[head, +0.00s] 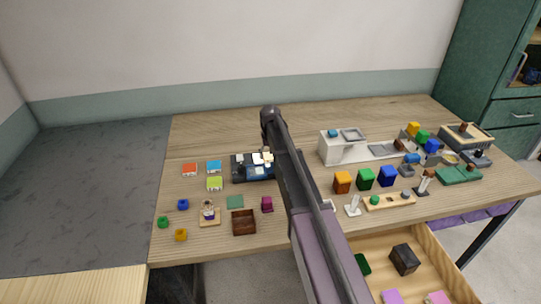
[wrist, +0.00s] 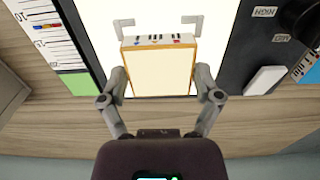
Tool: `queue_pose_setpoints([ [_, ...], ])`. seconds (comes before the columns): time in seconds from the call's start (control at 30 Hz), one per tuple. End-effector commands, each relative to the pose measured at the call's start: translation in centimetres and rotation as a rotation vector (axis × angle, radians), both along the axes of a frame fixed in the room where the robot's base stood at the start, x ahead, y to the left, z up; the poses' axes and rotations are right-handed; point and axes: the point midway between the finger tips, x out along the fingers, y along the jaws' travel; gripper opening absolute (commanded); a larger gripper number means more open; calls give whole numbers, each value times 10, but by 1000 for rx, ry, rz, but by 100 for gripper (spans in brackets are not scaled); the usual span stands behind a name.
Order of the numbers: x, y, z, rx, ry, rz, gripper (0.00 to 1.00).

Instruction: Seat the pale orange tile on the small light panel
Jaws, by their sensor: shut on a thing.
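In the wrist view, my gripper (wrist: 160,78) is shut on the pale orange tile (wrist: 160,72), one finger at each side. The tile has a pale cream face with an orange rim and a white edge strip with small dark and coloured marks. The bright white light panel (wrist: 220,45) lies behind and around the tile, with pale corner brackets beyond its far edge. I cannot tell whether the tile touches the panel. In the head view, my arm hides much of this area, and the tile and gripper cannot be made out clearly.
A dark unit (wrist: 265,50) with a white lever borders the panel on the right. A white scale card (wrist: 50,35) lies left. In the head view, small coloured blocks, a brown box (head: 243,222) and a white stand (head: 340,148) surround the arm. An open drawer (head: 440,275) projects front right.

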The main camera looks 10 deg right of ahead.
Motion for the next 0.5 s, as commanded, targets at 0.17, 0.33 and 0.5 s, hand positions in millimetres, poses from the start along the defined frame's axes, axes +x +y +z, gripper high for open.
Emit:
queue_pose_setpoints([
  [0.17,0,0,-7,0,0,0,26],
  [0.33,0,1,-7,0,0,1,26],
  [0.5,0,1,-7,0,0,1,26],
])
